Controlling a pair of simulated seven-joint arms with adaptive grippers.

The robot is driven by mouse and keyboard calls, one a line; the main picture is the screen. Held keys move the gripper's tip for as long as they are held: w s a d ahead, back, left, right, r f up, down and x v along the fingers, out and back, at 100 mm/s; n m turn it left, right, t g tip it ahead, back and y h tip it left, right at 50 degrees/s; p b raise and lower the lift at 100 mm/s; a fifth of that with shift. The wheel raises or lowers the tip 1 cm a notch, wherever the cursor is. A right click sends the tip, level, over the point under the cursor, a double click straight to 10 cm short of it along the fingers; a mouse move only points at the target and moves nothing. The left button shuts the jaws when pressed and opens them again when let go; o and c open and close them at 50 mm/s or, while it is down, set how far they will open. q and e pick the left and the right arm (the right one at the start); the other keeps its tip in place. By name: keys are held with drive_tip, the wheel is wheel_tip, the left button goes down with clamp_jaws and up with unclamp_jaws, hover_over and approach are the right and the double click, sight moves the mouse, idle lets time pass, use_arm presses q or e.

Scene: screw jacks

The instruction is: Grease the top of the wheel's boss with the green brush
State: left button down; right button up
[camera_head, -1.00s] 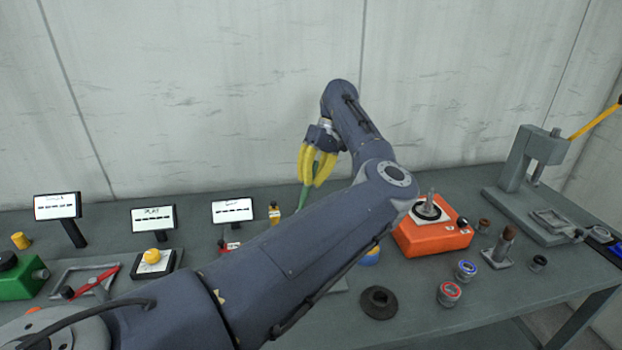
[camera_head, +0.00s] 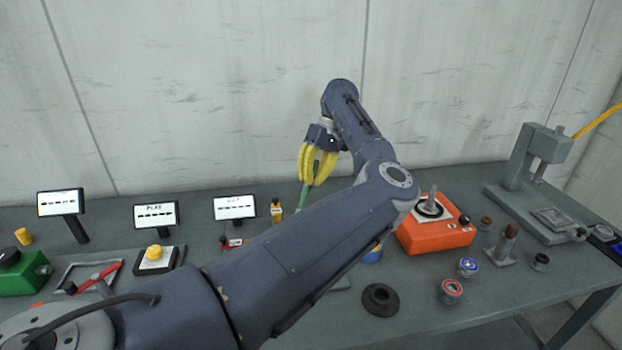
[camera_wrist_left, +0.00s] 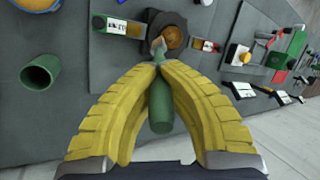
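My left gripper (camera_head: 318,166) has yellow ribbed fingers shut on the green brush (camera_head: 304,195). In the left wrist view the fingers (camera_wrist_left: 158,66) pinch the green handle (camera_wrist_left: 160,105), and the pale brush tip (camera_wrist_left: 158,46) points away from me. A brown round wheel (camera_wrist_left: 174,36) on a dark base lies just beyond the tip and overlaps it in that view. I cannot tell whether the tip touches the wheel's boss. In the head view my left arm hides the wheel. My right gripper is not in view.
A green cup (camera_wrist_left: 40,72) stands on the bench in the left wrist view. In the head view an orange box (camera_head: 434,236), a dark flanged ring (camera_head: 380,299), small tins (camera_head: 451,291) and a grey press (camera_head: 535,165) are on the right. Small screens (camera_head: 156,214) stand at the back left.

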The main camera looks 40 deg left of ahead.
use_arm(q)
drive_tip(key=shift+s+a+f, duration=0.2)
drive_tip(key=shift+f, duration=0.25)
drive_tip(key=shift+s+a, duration=0.1)
drive_tip(key=shift+s+a+r, duration=0.3)
drive_tip(key=shift+s+r, duration=0.15)
drive_tip(key=shift+s, duration=0.05)
drive_tip(key=shift+s+a+r, duration=0.25)
drive_tip(key=shift+s+r, duration=0.15)
drive_tip(key=shift+s, duration=0.05)
drive_tip(key=shift+s+a+r, duration=0.25)
drive_tip(key=shift+s, duration=0.2)
drive_tip(key=shift+s+a+r, duration=0.2)
drive_tip(key=shift+s+a, duration=0.05)
drive_tip(key=shift+s, duration=0.15)
